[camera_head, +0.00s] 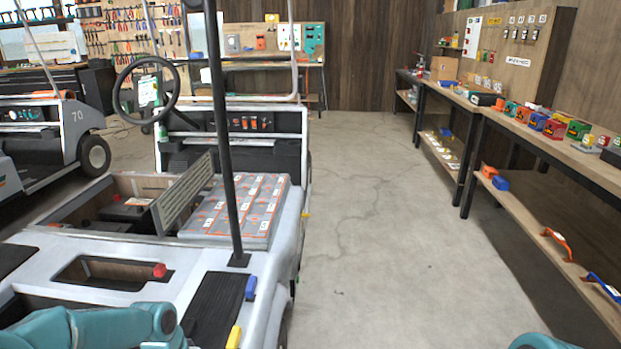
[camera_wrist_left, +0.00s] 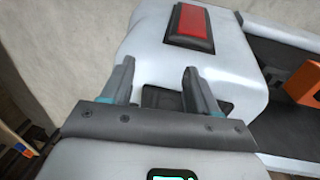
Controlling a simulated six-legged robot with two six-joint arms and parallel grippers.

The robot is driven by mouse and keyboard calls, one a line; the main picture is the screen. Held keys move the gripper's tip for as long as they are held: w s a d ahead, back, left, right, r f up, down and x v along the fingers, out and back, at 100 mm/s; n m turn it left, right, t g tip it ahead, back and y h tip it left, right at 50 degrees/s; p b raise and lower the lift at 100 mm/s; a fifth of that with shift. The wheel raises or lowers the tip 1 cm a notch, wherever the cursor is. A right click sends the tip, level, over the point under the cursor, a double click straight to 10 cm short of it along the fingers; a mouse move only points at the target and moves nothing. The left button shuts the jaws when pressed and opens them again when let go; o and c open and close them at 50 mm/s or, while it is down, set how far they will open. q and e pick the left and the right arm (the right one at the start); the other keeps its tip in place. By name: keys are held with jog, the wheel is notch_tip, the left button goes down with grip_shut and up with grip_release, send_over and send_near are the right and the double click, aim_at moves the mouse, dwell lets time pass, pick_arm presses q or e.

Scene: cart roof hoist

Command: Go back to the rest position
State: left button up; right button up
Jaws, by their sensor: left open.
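A white cart (camera_head: 188,257) fills the lower left of the head view, with a black roof post (camera_head: 225,150) rising from it. My left arm comes in at the bottom left as teal links; its gripper is out of the head view. In the left wrist view my left gripper (camera_wrist_left: 158,68) is open, its two fingers apart with nothing seen between them. Just past the fingertips is a white body corner with a red light (camera_wrist_left: 189,26). A teal part of my right arm shows at the bottom right of the head view; the right gripper is out of view.
A grey battery block (camera_head: 240,207) sits in the cart beside a tilted slatted panel (camera_head: 184,195). Another cart (camera_head: 45,135) stands at the left. A long workbench (camera_head: 545,145) runs along the right. The concrete floor (camera_head: 390,235) between is clear.

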pick_arm(q)
jog(key=s+d+f+n+h, duration=0.1)
jog(key=s+d+f+n, duration=0.1)
jog(key=s+d+f, duration=0.55)
jog(key=s+d+f+n+h, duration=0.1)
jog(key=s+d+f, duration=0.4)
jog(key=s+f, duration=0.5)
notch_tip(320, 180, up, 15)
jog(key=s+p, duration=0.2)
jog(key=p, duration=1.2)
jog(key=shift+s+a, duration=0.15)
jog(key=shift+s, duration=0.05)
